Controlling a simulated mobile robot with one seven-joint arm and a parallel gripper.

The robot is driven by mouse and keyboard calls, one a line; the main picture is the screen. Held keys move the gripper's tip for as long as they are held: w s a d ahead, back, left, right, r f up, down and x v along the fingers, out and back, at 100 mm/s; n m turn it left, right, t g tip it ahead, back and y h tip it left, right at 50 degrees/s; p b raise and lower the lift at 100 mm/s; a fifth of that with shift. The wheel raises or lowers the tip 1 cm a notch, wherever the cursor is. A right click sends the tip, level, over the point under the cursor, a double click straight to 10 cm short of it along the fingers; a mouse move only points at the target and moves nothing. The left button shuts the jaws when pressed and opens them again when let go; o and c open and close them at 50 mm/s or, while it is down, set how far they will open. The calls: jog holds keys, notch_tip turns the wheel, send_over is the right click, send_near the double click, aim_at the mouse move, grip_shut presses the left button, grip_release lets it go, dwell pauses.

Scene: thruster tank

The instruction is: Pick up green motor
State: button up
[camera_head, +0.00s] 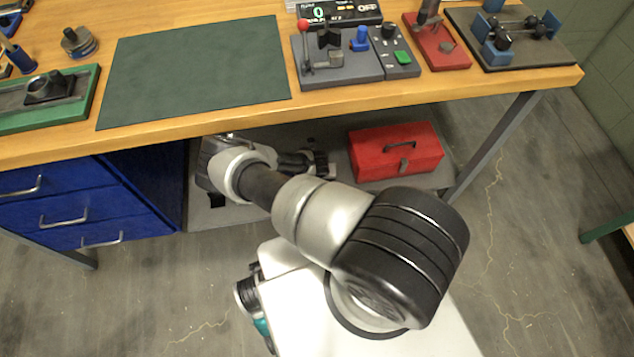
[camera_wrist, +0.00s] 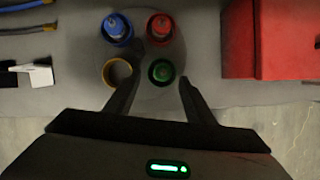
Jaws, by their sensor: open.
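The green motor (camera_wrist: 161,71) shows in the wrist view as a green ring with a dark centre, on a round grey plate on the lower shelf. My gripper (camera_wrist: 160,78) is open and empty, with its fingertips to the left and right of the green motor in the picture. I cannot tell how far above it they are. In the head view my arm reaches under the workbench, and the green motor is hidden there.
A blue holder (camera_wrist: 117,28), a red holder (camera_wrist: 160,28) and a yellow ring (camera_wrist: 117,72) share the plate. A red toolbox (camera_head: 395,152) stands to the right on the shelf (camera_head: 437,178). The workbench top (camera_head: 200,135) hangs over my gripper, with blue drawers (camera_head: 75,205) at left.

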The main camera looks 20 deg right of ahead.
jog(key=x, duration=0.2)
jog(key=b+x, duration=0.1)
jog(key=x, duration=0.1)
jog(key=shift+d+f, duration=0.1)
jog(key=shift+d, duration=0.15)
jog(key=c, duration=1.2)
